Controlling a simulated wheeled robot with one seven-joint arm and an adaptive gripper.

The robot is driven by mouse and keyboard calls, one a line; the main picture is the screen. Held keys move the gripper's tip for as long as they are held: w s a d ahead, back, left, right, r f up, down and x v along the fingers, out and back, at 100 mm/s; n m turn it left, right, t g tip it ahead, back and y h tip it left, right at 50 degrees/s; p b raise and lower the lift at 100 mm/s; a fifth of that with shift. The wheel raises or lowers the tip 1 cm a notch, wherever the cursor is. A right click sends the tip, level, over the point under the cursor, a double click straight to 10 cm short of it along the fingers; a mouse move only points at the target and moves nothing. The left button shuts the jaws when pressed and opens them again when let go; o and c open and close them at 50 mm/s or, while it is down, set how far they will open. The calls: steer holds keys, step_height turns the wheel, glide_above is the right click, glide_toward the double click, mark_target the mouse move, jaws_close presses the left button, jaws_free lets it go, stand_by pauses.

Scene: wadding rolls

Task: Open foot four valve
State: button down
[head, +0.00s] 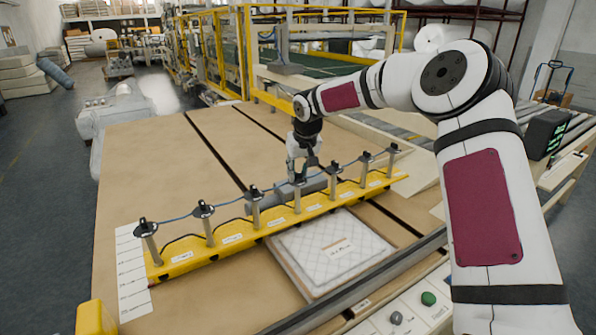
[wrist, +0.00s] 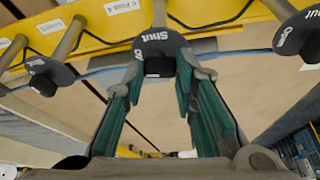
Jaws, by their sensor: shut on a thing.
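A yellow bar (head: 235,236) carries a row of upright grey posts topped by black valve discs. My gripper (head: 302,178) is over the middle post (head: 298,200) and hides most of its top in the head view. In the wrist view my gripper (wrist: 162,72) is shut on the black knob (wrist: 159,67) of this valve. The valve's dark disc (wrist: 152,42) shows the word "Shut"; its other lettering is partly hidden by a finger. I cannot read the foot number on the bar, so the pictures do not confirm it is foot four.
Neighbouring valves stand close on the left (wrist: 50,75) and right (wrist: 296,32) in the wrist view. A blue line links the valve tops. A quilted white sample (head: 332,247) lies in front of the bar. Green (head: 428,298) and grey (head: 396,318) buttons are at the near edge.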

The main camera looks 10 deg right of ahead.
steer(key=shift+d+n+y+b, duration=0.1)
steer(key=shift+n+y+b, duration=0.4)
steer(key=shift+n, duration=0.8)
steer(key=c, duration=1.3)
jaws_free()
steer(key=shift+r, duration=0.1)
steer(key=v, duration=1.1)
steer(key=shift+r, duration=0.4)
steer(key=shift+s+d, duration=0.1)
steer(key=shift+s, duration=0.05)
